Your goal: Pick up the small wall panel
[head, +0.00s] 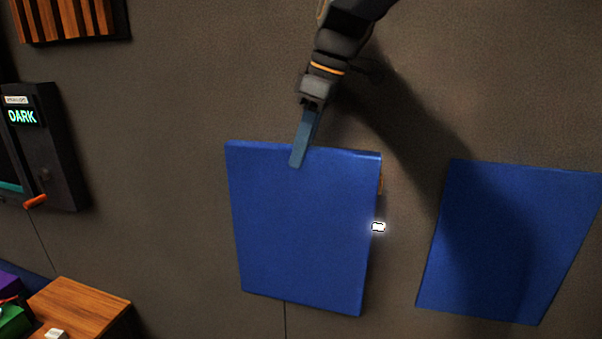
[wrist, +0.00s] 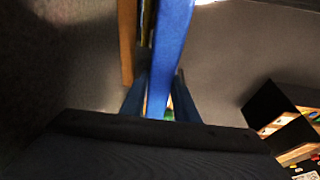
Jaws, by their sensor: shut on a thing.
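A blue rectangular panel (head: 303,230) is in the middle of the head view, in front of the grey wall. My gripper (head: 302,148) comes from above and is shut on the panel's top edge, with one blue-grey finger lying over its front face. In the wrist view the panel (wrist: 172,45) runs edge-on between the two fingers of my gripper (wrist: 158,100). A second blue panel (head: 510,240) is on the wall to the right, with my arm's shadow across it. What lies behind the held panel is mostly hidden.
A dark device reading "DARK" (head: 45,145) with an orange lever is on the wall at left. A wooden slatted piece (head: 70,18) hangs at upper left. A wooden block (head: 80,308) is at lower left. A small lit white thing (head: 378,227) shows beside the panel's right edge.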

